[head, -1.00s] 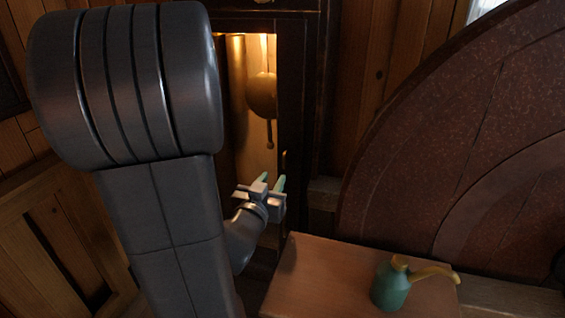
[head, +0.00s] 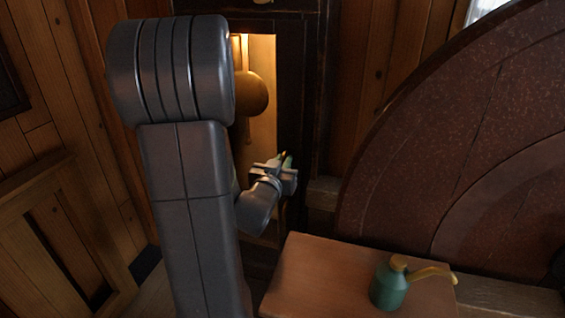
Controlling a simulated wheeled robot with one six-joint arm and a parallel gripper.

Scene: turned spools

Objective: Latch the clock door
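The tall dark clock case stands against the plank wall, with its narrow door (head: 290,95) facing me. Through the door's lit opening I see a round brass pendulum bob (head: 252,94). The small brass latch piece there is hidden behind the fingers. The fingertips overlap in this view, so I cannot tell whether they are apart, shut or touching the latch. My arm hides the left side of the clock.
A wooden box or table top (head: 335,275) stands in front, to the right of the clock's foot. On it is a green oil can (head: 389,287) with a yellow spout. A large reddish millstone-like disc (head: 450,140) fills the right. A wooden frame (head: 55,225) stands at left.

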